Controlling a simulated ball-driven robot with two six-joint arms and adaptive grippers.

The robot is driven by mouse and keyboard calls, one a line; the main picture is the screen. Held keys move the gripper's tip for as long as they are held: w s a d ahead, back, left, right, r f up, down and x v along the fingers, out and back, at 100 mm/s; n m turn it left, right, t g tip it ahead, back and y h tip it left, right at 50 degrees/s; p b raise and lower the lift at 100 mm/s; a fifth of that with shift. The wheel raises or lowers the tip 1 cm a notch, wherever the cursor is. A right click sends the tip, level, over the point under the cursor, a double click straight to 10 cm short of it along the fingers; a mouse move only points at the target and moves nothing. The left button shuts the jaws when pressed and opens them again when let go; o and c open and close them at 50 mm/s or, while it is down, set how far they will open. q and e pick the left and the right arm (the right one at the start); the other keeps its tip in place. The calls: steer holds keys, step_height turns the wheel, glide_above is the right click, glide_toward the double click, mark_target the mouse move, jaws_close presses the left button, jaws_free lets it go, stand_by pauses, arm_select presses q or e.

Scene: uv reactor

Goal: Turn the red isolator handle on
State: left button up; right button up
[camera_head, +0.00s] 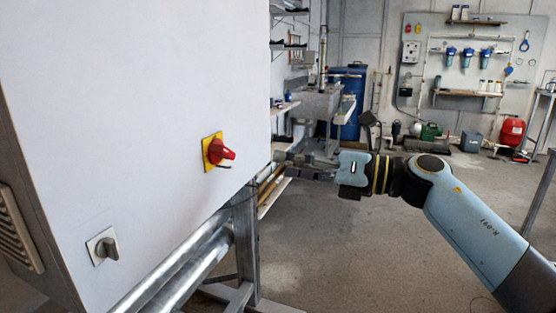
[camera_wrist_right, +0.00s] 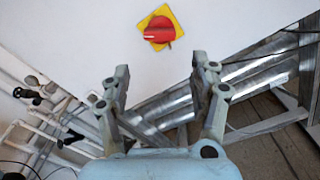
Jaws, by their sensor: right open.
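The red isolator handle (camera_head: 221,152) sits on a yellow plate (camera_head: 207,146) on the front of a white cabinet (camera_head: 130,90). In the right wrist view the red handle (camera_wrist_right: 159,31) lies roughly crosswise on its yellow plate (camera_wrist_right: 168,13), above and beyond my fingers. My right gripper (camera_head: 278,162) is to the right of the handle in the head view, apart from it. In the right wrist view my right gripper (camera_wrist_right: 158,72) is open with nothing between its fingers. My left gripper is not in view.
Metal pipes (camera_head: 185,270) and a frame leg (camera_head: 246,240) stand below the cabinet. The floor (camera_head: 370,250) under my right arm is clear. A workbench (camera_head: 315,100) stands behind.

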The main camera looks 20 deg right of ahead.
mark_target(231, 154)
steer(key=shift+n, duration=1)
steer(key=shift+c, duration=1.1)
steer(key=n, duration=0.2)
steer(key=shift+a+r+n, duration=0.15)
steer(key=shift+r+n, duration=0.1)
steer(key=shift+n, duration=0.15)
steer(key=shift+c, duration=0.7)
steer(key=w+a+n+b, duration=0.2)
steer(key=a+n+b, duration=0.1)
steer(key=n, duration=0.1)
steer(key=w+a+n+b, duration=0.3)
steer(key=n, duration=0.1)
steer(key=w+a+n+b, duration=0.2)
steer(key=a+n+b, duration=0.1)
steer(key=n, duration=0.1)
steer(key=shift+w+a+f+n+b, duration=0.15)
steer(key=shift+a+f+n+b, duration=0.05)
steer(key=shift+f+n+b, duration=0.2)
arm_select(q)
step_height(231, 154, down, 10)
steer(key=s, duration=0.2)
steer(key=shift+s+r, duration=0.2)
arm_select(e)
jaws_close()
